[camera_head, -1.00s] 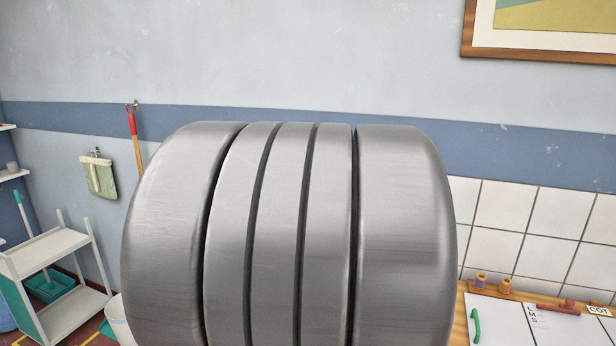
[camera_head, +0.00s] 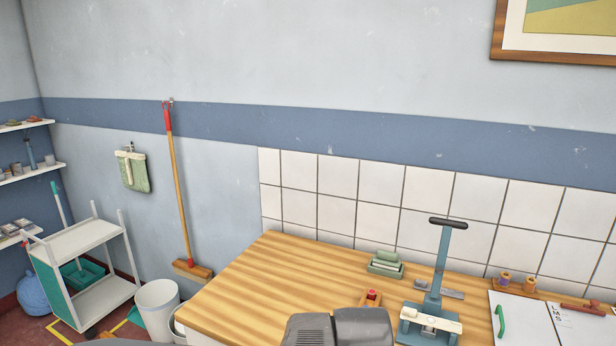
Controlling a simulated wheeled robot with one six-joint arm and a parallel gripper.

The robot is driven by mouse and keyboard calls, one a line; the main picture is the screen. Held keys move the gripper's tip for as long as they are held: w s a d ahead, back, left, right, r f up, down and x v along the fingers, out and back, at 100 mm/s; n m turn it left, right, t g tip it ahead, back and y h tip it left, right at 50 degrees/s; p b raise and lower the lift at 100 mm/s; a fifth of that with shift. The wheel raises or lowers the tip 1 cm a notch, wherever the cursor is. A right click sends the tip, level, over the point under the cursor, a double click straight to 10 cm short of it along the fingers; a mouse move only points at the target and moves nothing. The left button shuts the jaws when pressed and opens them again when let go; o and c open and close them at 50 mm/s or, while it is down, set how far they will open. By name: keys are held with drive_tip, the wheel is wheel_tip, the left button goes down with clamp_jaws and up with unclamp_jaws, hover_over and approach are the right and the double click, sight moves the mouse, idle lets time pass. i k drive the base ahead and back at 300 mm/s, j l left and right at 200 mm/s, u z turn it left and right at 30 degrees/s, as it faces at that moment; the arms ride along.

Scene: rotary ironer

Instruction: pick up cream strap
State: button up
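A green cloth bag (camera_head: 138,177) hangs from a hook on the wall at the left. A cream strap (camera_head: 128,166) shows at its top and hangs down over its front. A cream, bar-like piece (camera_head: 436,321) also lies across the base of a blue hand press (camera_head: 437,268) on the wooden worktop; I cannot tell its material. Grey parts of my arm show at the bottom edge, well below and right of the bag. My gripper's fingertips do not show.
A wooden worktop (camera_head: 262,282) fills the lower middle, its left half bare. A broom (camera_head: 179,190) hangs right of the bag. A white trolley (camera_head: 103,298) and white bin (camera_head: 157,303) stand on the floor below.

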sight(411, 314)
drive_tip(key=k, duration=0.6)
drive_tip(key=k+j+u, duration=0.15)
drive_tip(key=k, duration=0.15)
drive_tip(key=i+l, duration=0.2)
drive_tip(key=i, duration=0.2)
drive_tip(key=i+l, duration=0.2)
drive_tip(key=i, duration=0.15)
drive_tip(key=i+l+u, duration=0.1)
drive_tip(key=i+l, duration=0.15)
drive_tip(key=i, duration=0.15)
